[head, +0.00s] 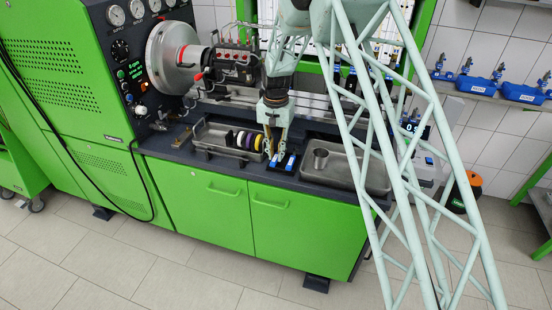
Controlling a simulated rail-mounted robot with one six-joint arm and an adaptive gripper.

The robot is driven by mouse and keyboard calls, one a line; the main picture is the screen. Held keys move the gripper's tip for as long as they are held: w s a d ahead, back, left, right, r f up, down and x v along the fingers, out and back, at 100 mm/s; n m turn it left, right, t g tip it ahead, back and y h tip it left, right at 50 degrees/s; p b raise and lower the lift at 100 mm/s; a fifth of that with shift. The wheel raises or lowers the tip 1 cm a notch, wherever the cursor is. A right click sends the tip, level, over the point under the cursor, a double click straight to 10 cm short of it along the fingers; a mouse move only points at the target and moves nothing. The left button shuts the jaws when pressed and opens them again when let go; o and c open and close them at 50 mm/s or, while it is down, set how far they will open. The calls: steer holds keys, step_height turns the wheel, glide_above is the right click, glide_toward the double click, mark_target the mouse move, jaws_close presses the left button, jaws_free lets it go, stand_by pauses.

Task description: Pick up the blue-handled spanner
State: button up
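A small dark tray (272,168) lies on the bench top, between a metal tray and a sink-like basin. Two small blue-handled tools lie on it, one at the left (279,158) and one at the right (290,163). They are too small to tell which is the spanner. My gripper (276,153) points down right over the dark tray, its two fingers apart with a gap between them. Its tips are close to the left blue handle; I cannot tell if they touch it. The fingers partly hide the tools.
A metal tray (208,147) with several coloured rings (247,141) is at the left. The pump rig (232,62) with red-tipped levers stands behind. The green cabinet (262,225) is below.

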mark_target(276, 156)
jaws_close()
steer(key=shift+r, duration=0.15)
steer(key=shift+r, duration=1.6)
steer(key=s+d, duration=0.3)
steer(key=s, duration=0.4)
steer(key=s+d+r+p, duration=0.1)
steer(key=s+d, duration=0.2)
steer(key=s, duration=0.4)
steer(key=shift+s+r, duration=0.3)
steer(key=shift+s, duration=0.1)
steer(key=shift+c, duration=0.3)
jaws_free()
jaws_close()
